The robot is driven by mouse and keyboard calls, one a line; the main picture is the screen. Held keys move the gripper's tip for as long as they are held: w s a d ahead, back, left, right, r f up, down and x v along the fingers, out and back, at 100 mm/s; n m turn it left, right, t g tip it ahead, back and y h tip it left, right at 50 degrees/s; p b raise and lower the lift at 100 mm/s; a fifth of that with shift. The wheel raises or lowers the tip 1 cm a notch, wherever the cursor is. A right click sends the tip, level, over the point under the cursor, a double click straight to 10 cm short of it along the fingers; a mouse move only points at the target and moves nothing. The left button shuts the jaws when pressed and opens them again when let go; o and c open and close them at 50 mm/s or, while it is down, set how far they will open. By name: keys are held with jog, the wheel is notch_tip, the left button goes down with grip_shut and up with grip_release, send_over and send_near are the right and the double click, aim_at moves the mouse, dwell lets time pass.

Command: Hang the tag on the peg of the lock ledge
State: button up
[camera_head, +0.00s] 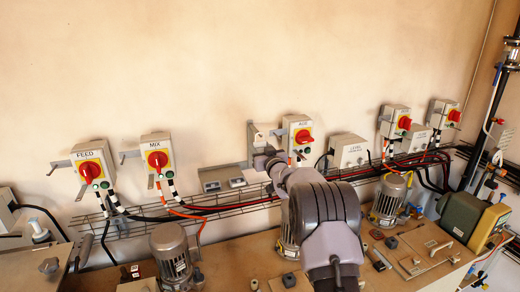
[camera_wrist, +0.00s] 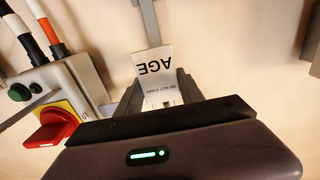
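The tag (camera_wrist: 153,66) is a white card with black lettering, "AGE" and a smaller line, upside down in the wrist view. It lies between the two fingers of my gripper (camera_wrist: 161,88), which meet its left and right edges. A grey bar (camera_wrist: 147,22) runs from the top of the wrist view to the tag's far edge; I cannot tell whether they touch. In the head view, my gripper (camera_head: 262,157) is mostly hidden by my arm, near a grey upright ledge (camera_head: 250,143) left of a switch box (camera_head: 297,133). The peg is not clear.
The same switch box (camera_wrist: 75,85) with its red knob stands close on the left in the wrist view. FEED (camera_head: 91,167) and MIX (camera_head: 156,158) boxes, each with a side ledge, are farther left. A wire cable tray (camera_head: 235,205) runs below, above a bench with motors (camera_head: 172,253).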

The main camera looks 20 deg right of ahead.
jog(key=o, duration=0.5)
jog(key=s+b, duration=0.3)
jog(key=s, duration=1.5)
jog(key=s+a+f+m+g+b, duration=0.1)
jog(key=s+a+f+g+b, duration=0.3)
jog(key=s, duration=0.9)
jog(key=s+a+f+m+g+y+b, duration=0.1)
jog(key=s+a+f+g+b, duration=0.3)
jog(key=s, duration=0.9)
jog(key=s+a+f+m+g+y+b, duration=0.1)
jog(key=s+a+f+g+b, duration=0.3)
jog(key=s+a+f+b, duration=0.5)
jog(key=shift+s+a+f+m, duration=0.25)
jog(key=shift+s+a+f, duration=0.4)
jog(key=shift+s, duration=0.2)
jog(key=shift+s+a+f+m, duration=0.2)
jog(key=shift+s+a+f, duration=0.3)
jog(key=shift+s+f, duration=0.25)
jog(key=shift+s+a+f+m, duration=0.25)
jog(key=shift+s+a+f, duration=0.4)
jog(key=shift+s, duration=0.25)
jog(key=shift+d, duration=0.1)
